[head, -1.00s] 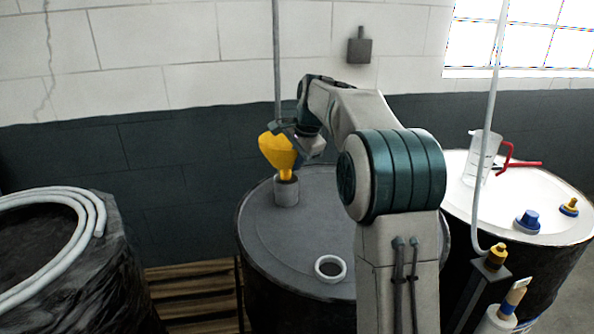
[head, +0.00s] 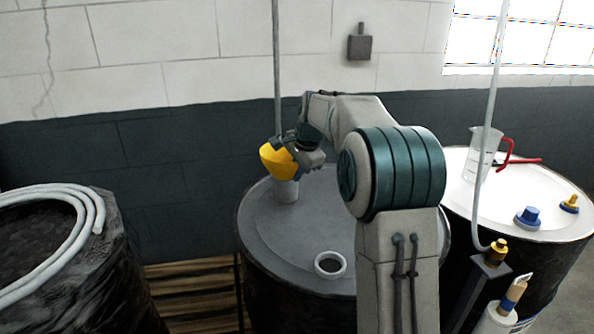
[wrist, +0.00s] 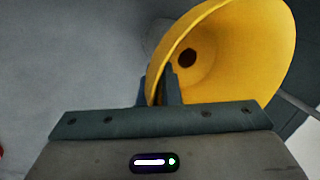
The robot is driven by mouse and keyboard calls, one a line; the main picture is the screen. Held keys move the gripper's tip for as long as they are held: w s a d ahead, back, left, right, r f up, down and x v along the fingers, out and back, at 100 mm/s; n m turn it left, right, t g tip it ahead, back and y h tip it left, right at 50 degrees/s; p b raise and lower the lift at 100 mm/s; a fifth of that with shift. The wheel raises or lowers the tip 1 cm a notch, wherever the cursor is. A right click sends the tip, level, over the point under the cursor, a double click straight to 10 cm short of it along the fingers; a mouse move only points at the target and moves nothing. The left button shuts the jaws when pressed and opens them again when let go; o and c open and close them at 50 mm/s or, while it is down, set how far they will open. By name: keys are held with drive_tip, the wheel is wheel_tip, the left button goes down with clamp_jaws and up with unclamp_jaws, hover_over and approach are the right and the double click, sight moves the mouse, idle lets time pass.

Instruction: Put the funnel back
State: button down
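The yellow funnel (head: 277,160) is over the grey cylindrical holder (head: 285,191) on the dark drum, its mouth tilted. I cannot tell how far its spout sits inside the holder. My gripper (head: 293,151) is at the funnel's right side. In the wrist view the funnel (wrist: 235,50) fills the upper right, with its dark hole showing. My fingers (wrist: 160,92) are close together there, with the funnel's near rim between them. The spout is hidden.
The dark drum top (head: 315,215) also bears a white-rimmed opening (head: 330,265). A vertical pipe (head: 277,70) rises behind the funnel. A white-topped drum (head: 490,215) at right holds a clear jug (head: 482,155) and caps. Coiled hose (head: 95,215) lies on the left drum.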

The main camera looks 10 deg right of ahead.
drive_tip(key=c, duration=1.6)
unclamp_jaws()
drive_tip(key=v, duration=1.3)
drive_tip(key=s+a+f+n, duration=0.1)
drive_tip(key=s+f+n, duration=0.3)
drive_tip(key=s, duration=0.7)
drive_tip(key=s+a+f+n+h, duration=0.1)
drive_tip(key=s+f+n, duration=0.3)
drive_tip(key=s+f, duration=0.3)
drive_tip(key=s+a+f+n, duration=0.2)
drive_tip(key=s+f+n, duration=0.3)
drive_tip(key=s, duration=1)
drive_tip(key=shift+s+a+f+g+h, duration=0.1)
drive_tip(key=shift+s+f+g+h, duration=0.2)
drive_tip(key=shift+s+f+g, duration=0.1)
